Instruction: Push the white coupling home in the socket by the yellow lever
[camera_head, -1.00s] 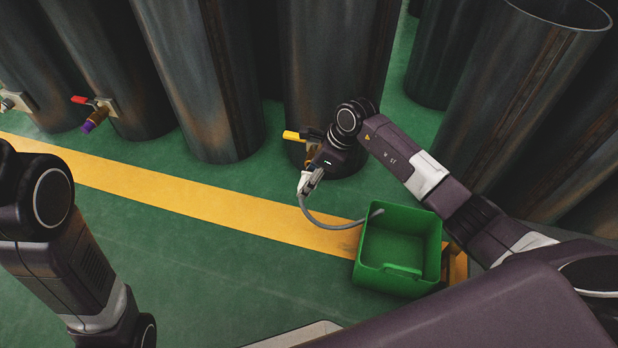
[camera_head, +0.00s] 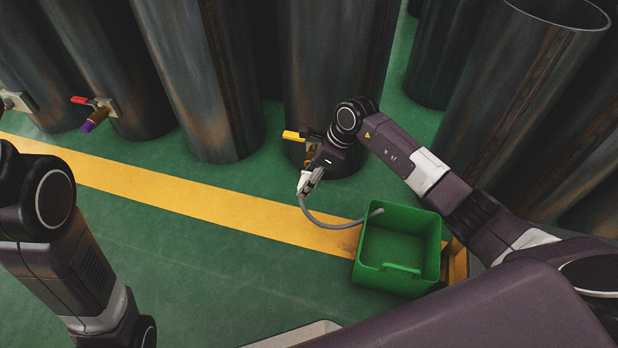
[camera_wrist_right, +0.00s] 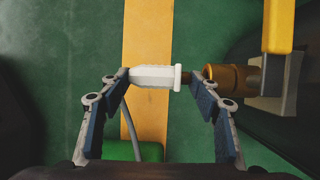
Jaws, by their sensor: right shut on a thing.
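The white coupling (camera_wrist_right: 154,77) lies level across the middle of the right wrist view, its flanged end facing the brass socket (camera_wrist_right: 227,78). A narrow dark gap or stem shows between flange and socket. The yellow lever (camera_wrist_right: 279,26) is above the socket; it also shows in the head view (camera_head: 292,135) on the front of a dark cylinder. My right gripper (camera_wrist_right: 162,86) is shut on the coupling, with one finger at its rear end and the other by the socket's front. In the head view the coupling (camera_head: 304,182) is partly hidden by my right gripper. My left gripper is out of view.
A grey hose (camera_head: 327,222) runs from the coupling to a green bin (camera_head: 382,276) on the floor. A red lever (camera_head: 80,100) and purple-tipped outlet (camera_head: 89,126) are on another cylinder at left. Tall dark cylinders stand behind. The yellow floor stripe (camera_head: 180,198) is mostly clear.

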